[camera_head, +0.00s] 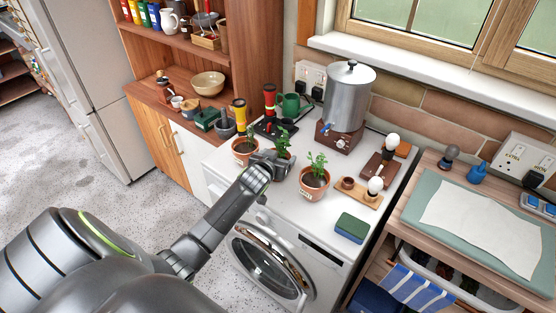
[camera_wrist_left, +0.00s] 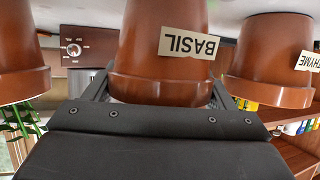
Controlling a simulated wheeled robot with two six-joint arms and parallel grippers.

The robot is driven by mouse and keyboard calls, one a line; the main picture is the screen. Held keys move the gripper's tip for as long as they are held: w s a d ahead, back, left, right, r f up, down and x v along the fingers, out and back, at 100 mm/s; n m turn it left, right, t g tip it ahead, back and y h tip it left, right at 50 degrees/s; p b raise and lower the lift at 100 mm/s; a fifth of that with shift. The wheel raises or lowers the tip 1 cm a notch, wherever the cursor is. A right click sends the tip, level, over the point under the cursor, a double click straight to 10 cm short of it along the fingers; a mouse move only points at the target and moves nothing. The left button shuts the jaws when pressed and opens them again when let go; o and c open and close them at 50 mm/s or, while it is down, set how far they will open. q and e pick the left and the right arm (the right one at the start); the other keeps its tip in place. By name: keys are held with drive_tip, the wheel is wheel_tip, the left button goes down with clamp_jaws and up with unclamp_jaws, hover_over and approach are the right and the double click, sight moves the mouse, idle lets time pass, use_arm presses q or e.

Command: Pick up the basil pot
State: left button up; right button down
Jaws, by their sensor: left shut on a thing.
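The basil pot (camera_wrist_left: 165,45) is a terracotta pot with a cream BASIL label, and it fills the middle of the left wrist view, upside down. My left gripper (camera_wrist_left: 160,92) has a finger on each side of its rim and is shut on it. In the head view the basil's green leaves (camera_head: 283,143) rise behind my left gripper (camera_head: 270,163), which hides most of the pot. I cannot tell whether its base touches the white worktop. My right gripper is not in view.
The thyme pot (camera_wrist_left: 275,60) stands close on one side, left in the head view (camera_head: 244,149). Another herb pot (camera_head: 314,180) stands close on the right. A metal urn (camera_head: 349,95), a green mug (camera_head: 291,106) and a sponge (camera_head: 352,227) share the worktop (camera_head: 285,215).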

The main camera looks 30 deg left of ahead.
sight(281, 129)
use_arm(q)
wheel_tip(281, 129, up, 10)
drive_tip(key=shift+f+b, duration=0.1)
drive_tip(key=shift+b, duration=0.4)
